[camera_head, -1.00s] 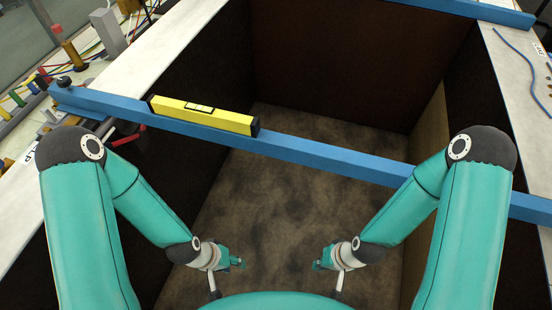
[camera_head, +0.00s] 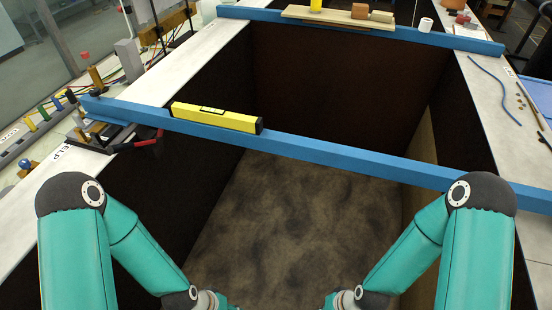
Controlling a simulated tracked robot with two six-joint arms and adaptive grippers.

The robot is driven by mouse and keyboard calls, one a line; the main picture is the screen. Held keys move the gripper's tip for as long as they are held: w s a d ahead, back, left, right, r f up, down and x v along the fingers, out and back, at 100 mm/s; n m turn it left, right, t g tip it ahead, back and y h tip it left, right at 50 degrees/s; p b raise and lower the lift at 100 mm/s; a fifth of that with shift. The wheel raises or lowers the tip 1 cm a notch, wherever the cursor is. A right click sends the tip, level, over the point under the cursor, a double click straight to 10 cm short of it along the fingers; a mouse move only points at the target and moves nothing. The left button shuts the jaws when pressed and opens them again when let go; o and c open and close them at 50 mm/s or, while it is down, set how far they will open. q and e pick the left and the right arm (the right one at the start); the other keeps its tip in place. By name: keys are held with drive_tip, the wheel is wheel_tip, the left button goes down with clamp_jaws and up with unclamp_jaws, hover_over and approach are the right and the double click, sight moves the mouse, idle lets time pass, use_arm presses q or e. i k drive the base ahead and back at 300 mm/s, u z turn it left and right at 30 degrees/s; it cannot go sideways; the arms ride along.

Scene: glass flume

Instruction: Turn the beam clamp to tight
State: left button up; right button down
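A blue beam (camera_head: 330,154) spans the flume from the left wall top to the right one. The beam clamp is at its left end: a small dark knob (camera_head: 97,93) shows on top, and a red and black handle (camera_head: 150,143) sticks out below the beam. I cannot tell how tight the clamp is. My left gripper (camera_head: 228,306) and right gripper (camera_head: 328,304) are at the bottom edge, well apart from the beam and clamp. Their fingers are mostly cut off by the frame.
A yellow spirit level (camera_head: 216,118) lies on the beam near the clamp. A second blue beam (camera_head: 440,38) at the back carries a board (camera_head: 335,22) with small blocks. Pegs and cables crowd the left side. The open flume (camera_head: 290,230) lies between my arms.

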sight(95, 92)
drive_tip(key=z, duration=0.2)
drive_tip(key=i, duration=0.75)
drive_tip(key=z, duration=1.95)
drive_tip(key=i, duration=0.1)
drive_tip(key=u, duration=3.35)
drive_tip(key=k, duration=0.5)
drive_tip(key=u, duration=0.3)
drive_tip(key=i, duration=0.5)
drive_tip(key=z, duration=0.05)
